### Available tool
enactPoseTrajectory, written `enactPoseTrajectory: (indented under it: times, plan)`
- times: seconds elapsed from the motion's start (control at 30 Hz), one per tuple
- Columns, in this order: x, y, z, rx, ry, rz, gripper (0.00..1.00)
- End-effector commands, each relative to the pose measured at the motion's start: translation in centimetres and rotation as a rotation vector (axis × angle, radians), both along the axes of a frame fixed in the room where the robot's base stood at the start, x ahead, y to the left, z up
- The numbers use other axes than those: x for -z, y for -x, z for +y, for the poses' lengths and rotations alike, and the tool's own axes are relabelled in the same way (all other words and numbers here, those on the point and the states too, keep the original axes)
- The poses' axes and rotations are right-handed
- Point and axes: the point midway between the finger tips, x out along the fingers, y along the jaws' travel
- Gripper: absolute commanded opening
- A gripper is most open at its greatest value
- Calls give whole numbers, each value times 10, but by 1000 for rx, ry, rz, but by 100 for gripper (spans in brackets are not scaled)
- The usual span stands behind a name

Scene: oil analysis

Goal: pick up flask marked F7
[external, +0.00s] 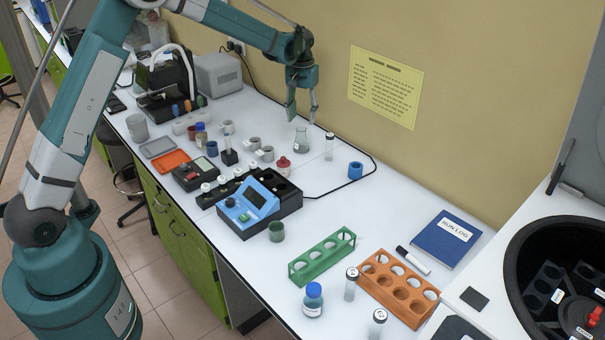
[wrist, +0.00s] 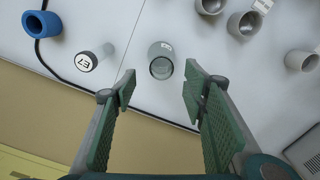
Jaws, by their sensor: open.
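A clear conical flask (external: 301,143) stands upright on the white bench near the wall. In the wrist view the flask (wrist: 160,62) is seen from above, with a small label too small to read. My gripper (external: 302,116) is open and empty above the flask. In the wrist view the flask lies just beyond the gap between the fingertips (wrist: 158,90), not touched by them. A vial (external: 329,147) stands to the right of the flask; its cap in the wrist view (wrist: 88,61) carries a mark that looks like E7 or F7.
A blue ring (external: 355,170) and a black cable (external: 345,186) lie right of the flask. The wall with a yellow notice (external: 385,86) rises close behind. A green rack (external: 322,257) stands farther forward.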

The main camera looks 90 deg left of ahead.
Motion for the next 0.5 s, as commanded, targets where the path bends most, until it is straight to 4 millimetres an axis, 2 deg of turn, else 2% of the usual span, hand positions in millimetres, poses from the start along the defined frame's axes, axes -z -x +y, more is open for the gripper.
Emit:
enactPoseTrajectory:
  times: [0.3,0.5]
  plan:
    - [22,0,0,0,0,0,43]
    - [23,0,0,0,0,0,43]
